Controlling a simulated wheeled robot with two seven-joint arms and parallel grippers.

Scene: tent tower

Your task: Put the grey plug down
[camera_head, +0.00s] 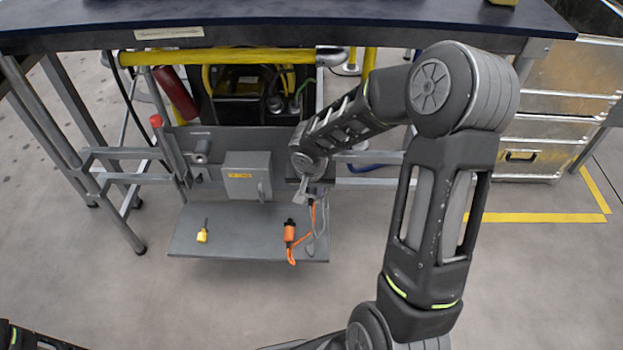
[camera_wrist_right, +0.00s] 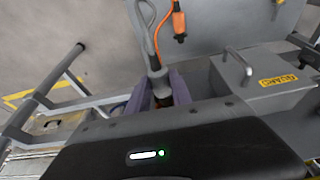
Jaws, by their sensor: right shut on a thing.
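My right gripper (camera_head: 303,193) reaches down beside the grey box, above the right part of the grey shelf (camera_head: 232,247). In the right wrist view, the gripper (camera_wrist_right: 160,92) is shut on the grey plug (camera_wrist_right: 157,76), held between its purple-grey fingers. A grey cable (camera_wrist_right: 146,28) runs from the plug; in the head view the grey cable (camera_head: 318,242) hangs in a loop over the shelf's right side. The plug itself is mostly hidden by the gripper in the head view. My left gripper is out of view.
An orange plug (camera_head: 289,232) with an orange cable lies on the shelf, left of the grey cable. A yellow-handled item (camera_head: 202,236) lies at the shelf's left. The grey box (camera_head: 247,176) stands behind. The blue tabletop (camera_head: 270,12) overhangs above. The shelf's middle is bare.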

